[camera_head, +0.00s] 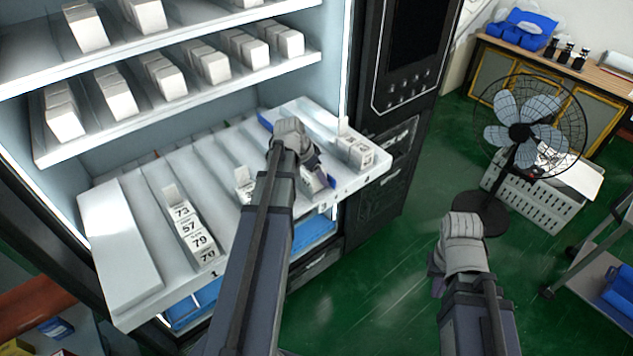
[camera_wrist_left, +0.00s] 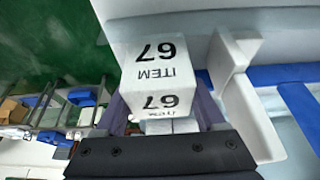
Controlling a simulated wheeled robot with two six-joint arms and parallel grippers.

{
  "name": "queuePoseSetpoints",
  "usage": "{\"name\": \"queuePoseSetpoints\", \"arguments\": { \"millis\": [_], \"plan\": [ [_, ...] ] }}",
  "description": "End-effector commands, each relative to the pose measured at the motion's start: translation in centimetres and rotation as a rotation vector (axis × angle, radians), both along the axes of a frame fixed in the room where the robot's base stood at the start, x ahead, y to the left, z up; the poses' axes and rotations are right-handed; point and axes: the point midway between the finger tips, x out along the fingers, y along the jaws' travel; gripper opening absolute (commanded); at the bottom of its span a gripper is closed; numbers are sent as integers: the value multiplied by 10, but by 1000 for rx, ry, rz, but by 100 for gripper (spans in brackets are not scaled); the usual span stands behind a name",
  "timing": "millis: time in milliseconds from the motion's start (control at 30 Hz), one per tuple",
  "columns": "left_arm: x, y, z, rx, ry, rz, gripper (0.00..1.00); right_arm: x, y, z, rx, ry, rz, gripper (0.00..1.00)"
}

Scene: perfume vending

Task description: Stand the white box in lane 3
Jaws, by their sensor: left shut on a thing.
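My left gripper (camera_head: 312,168) is over the front part of the pulled-out shelf (camera_head: 125,312), around the third lane. In the left wrist view the left gripper (camera_wrist_left: 163,112) is shut on a white box (camera_wrist_left: 158,72), printed ITEM 67, which appears upside down there. The box is close beside a white upright piece (camera_wrist_left: 243,85). I cannot tell whether the box touches the lane floor. My right gripper (camera_head: 452,262) hangs over the green floor, away from the shelf; its fingers are unclear.
Lane 1 holds a row of numbered white boxes (camera_head: 195,234). A white box (camera_head: 243,182) shows in the second lane, and white boxes (camera_head: 356,150) stand in the fourth. Stocked upper shelves (camera_head: 185,98) are behind. A fan (camera_head: 520,131) stands right; open green floor (camera_head: 375,275) lies between.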

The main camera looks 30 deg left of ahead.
Motion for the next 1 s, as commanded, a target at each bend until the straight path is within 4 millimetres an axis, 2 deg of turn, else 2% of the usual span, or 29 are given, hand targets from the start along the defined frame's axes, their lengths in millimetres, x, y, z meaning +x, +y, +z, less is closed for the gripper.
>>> {"name": "queuePoseSetpoints", "arguments": {
  "millis": [33, 300, 467, 500, 700, 1000],
  "plan": [
    [0, 0, -9, 0, 0, 0, 7, 0, 0, -9, 0, 0, -1, 0],
    [0, 0, -7, 0, 0, 0, 7, 0, 0, -7, 0, 0, -1, 0],
    [0, 0, -12, 0, 0, 0, 7, 0, 0, -12, 0, -1, -1, 0],
    [0, 0, -10, 0, 0, 0, 76, 0, 0, -10, 0, 0, -1, 0],
    [0, 0, -10, 0, 0, 0, 99, 0, 0, -10, 0, 0, -1, 0],
    [0, 0, -9, 0, 0, 0, 100, 0, 0, -9, 0, 0, -1, 0]
  ]
}}
